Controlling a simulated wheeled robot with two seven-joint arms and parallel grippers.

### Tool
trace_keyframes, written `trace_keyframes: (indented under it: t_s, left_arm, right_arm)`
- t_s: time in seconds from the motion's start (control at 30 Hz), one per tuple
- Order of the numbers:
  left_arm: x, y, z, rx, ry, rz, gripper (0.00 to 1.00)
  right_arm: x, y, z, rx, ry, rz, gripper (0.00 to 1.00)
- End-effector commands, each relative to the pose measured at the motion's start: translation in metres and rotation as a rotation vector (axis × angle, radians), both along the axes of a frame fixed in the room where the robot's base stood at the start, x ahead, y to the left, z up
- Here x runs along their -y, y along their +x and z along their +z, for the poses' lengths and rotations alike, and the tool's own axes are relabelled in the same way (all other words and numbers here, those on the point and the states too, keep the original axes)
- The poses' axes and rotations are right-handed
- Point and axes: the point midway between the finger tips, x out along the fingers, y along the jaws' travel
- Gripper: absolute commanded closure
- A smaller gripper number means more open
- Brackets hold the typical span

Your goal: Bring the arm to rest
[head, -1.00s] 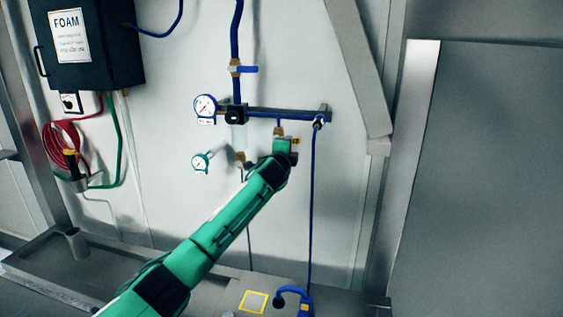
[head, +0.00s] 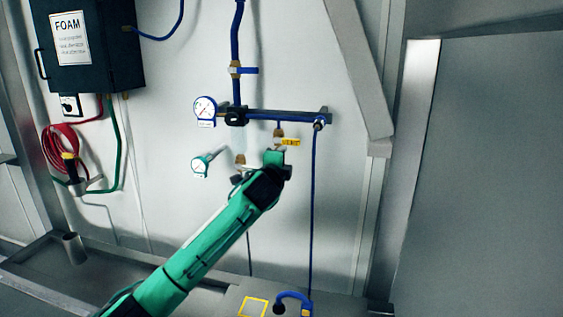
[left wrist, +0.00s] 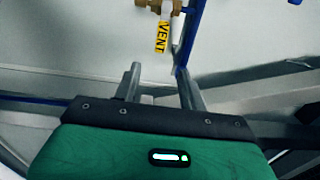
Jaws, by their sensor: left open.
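My left arm, green, reaches up from the bottom left in the head view. Its left gripper (head: 282,155) is just below a brass vent valve with a yellow tag (head: 290,142). In the left wrist view the two fingers of the gripper (left wrist: 160,85) are apart with nothing between them. The tag (left wrist: 161,37) reads VENT and hangs beyond the fingertips, apart from them. The brass valve body (left wrist: 160,4) shows at the top edge of that view. My right gripper is not in view.
A blue pipe (head: 280,113) with a round gauge (head: 205,107) runs along the white wall. A small gauge (head: 200,167) and a hanging blue hose (head: 313,210) flank my arm. A dark FOAM box (head: 90,45) hangs at upper left. A metal ledge (head: 225,300) lies below.

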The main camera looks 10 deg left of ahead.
Motion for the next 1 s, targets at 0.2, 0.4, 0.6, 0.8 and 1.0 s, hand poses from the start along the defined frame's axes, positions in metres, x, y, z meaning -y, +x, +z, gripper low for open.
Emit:
trace_keyframes:
  t_s: [0.2, 0.4, 0.6, 0.8, 1.0]
  left_arm:
    - [0.001, -0.002, -0.007, -0.011, -0.012, -0.001, 0.58]
    - [0.01, -0.031, -0.073, -0.119, -0.133, 0.003, 0.58]
    - [0.016, -0.086, -0.16, -0.285, -0.327, 0.038, 0.58]
    - [0.015, -0.153, -0.235, -0.446, -0.515, 0.106, 0.58]
    - [0.008, -0.228, -0.296, -0.601, -0.69, 0.203, 0.58]
  right_arm:
    - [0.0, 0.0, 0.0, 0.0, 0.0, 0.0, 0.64]
    - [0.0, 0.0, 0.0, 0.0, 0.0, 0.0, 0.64]
    - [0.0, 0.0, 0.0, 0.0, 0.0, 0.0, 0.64]
    - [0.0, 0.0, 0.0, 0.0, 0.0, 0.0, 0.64]
    - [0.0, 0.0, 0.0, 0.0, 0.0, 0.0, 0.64]
